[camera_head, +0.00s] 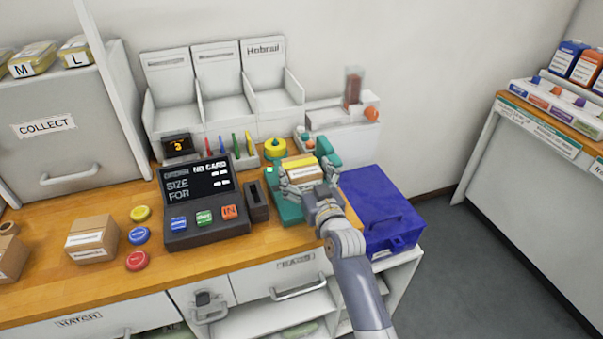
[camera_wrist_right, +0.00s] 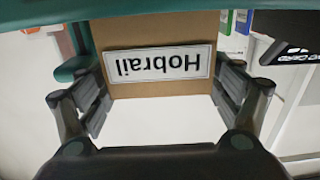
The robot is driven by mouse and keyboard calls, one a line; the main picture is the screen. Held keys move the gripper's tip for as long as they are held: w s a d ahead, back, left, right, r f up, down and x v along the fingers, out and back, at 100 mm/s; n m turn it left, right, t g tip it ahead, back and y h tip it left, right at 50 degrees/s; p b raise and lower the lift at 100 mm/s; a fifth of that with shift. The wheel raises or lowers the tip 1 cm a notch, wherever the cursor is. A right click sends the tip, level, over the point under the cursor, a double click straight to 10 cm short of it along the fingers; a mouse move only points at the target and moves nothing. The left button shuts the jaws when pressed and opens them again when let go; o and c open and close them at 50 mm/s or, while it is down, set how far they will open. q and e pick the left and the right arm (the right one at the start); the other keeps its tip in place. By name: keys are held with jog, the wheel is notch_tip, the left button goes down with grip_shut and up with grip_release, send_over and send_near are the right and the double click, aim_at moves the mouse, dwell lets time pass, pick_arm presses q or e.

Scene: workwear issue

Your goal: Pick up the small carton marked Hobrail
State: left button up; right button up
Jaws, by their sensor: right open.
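The small carton marked Hobrail (camera_wrist_right: 160,84) fills the upper middle of the right wrist view, its label upside down there. In the head view the carton (camera_head: 299,164) sits at a teal device (camera_head: 288,208) on the counter, partly hidden by my right gripper. My right gripper (camera_head: 304,186) is open, with its fingers on either side of the carton. In the wrist view the fingers (camera_wrist_right: 162,100) stand at the carton's two sides; I cannot tell whether they touch it. My left gripper is not in view.
A dark console (camera_head: 207,232) and a card slot box (camera_head: 256,201) stand left of the teal device. A blue case (camera_head: 378,200) is close on the right. White bins, one marked Hobrail (camera_head: 270,104), stand behind. Two other cartons (camera_head: 92,238) are at the left.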

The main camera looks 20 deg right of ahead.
jog(key=shift+w, duration=1.3)
jog(key=shift+c, duration=0.2)
jog(key=c, duration=1)
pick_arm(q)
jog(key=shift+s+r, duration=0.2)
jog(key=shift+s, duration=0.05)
pick_arm(e)
jog(key=shift+c, duration=0.2)
